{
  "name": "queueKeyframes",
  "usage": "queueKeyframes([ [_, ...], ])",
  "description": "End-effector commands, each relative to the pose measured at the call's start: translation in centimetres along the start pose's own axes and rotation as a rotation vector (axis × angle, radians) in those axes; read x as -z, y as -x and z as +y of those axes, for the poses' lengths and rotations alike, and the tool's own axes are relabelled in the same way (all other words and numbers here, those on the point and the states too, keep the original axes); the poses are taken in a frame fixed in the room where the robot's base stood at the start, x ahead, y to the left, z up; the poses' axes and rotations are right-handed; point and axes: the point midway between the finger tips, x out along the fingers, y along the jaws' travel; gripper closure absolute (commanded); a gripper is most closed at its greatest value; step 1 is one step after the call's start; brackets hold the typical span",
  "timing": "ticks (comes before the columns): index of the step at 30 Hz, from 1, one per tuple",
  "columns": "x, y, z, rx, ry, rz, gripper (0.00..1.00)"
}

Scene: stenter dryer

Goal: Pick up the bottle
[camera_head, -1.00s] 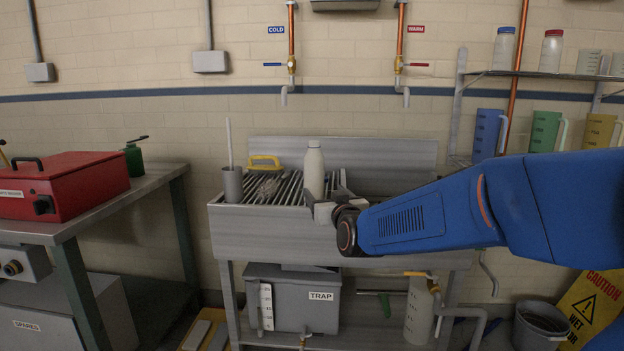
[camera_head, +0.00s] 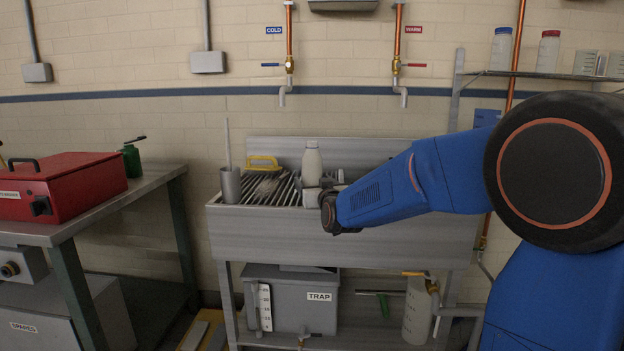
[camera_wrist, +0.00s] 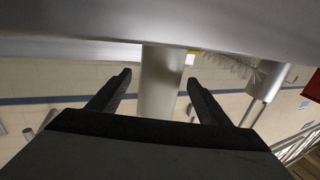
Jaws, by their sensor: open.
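In the wrist view, which looks inverted, the bottle (camera_wrist: 160,85) runs between the two dark fingers of my gripper (camera_wrist: 158,84). The fingers are open, with a visible gap on each side of the bottle. The bottle's base is hidden behind my gripper in the head view.
The sink (camera_head: 270,225) has a yellow-handled brush (camera_head: 263,163) and a grey cup (camera_head: 230,185) holding a rod left of the bottle. The sink's backsplash (camera_head: 370,150) rises behind. A red case (camera_head: 65,187) sits on the left bench.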

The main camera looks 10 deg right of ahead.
Motion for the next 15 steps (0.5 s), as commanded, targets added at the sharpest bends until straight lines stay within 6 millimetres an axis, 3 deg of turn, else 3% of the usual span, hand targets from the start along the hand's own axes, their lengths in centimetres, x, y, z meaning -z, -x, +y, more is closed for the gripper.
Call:
queueKeyframes([
  [6,0.0,-2.6,0.0,0.0,0.001,-0.001,0.28],
  [13,0.0,-2.8,0.0,0.0,0.0,0.0,0.28],
  [14,0.0,-2.8,0.0,0.0,0.0,0.0,0.31],
  [15,0.0,-2.8,0.0,0.0,0.0,-0.001,0.4],
])
